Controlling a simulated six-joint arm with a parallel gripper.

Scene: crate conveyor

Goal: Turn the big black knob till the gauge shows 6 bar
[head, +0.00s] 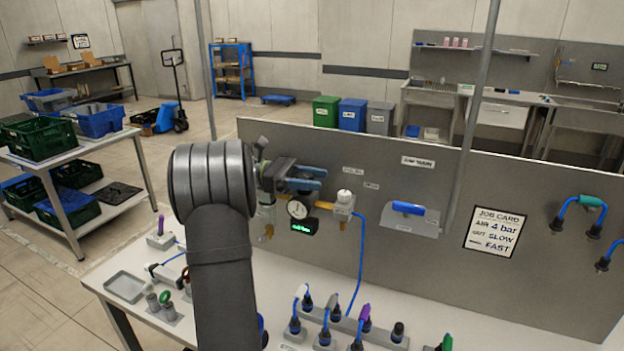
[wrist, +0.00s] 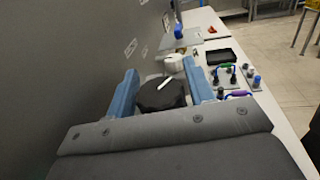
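The big black knob (wrist: 160,95) with a white pointer line shows in the wrist view, between the two blue fingers of my gripper (wrist: 160,68). The fingers stand wide apart, one on each side of the knob. I cannot tell whether they press on it. In the head view my gripper (head: 322,178) is at the air unit on the grey panel and hides most of the knob. The round gauge (head: 298,209) is just below the fingers; its needle is too small to read. A small green-lit display (head: 303,226) sits under it, its text unreadable.
A white fitting (head: 344,202) with a blue hose (head: 361,260) is right of the gauge. Several plugs and connectors (head: 335,318) stand on the white bench below. A blue-handled tool (head: 408,213) hangs on the panel.

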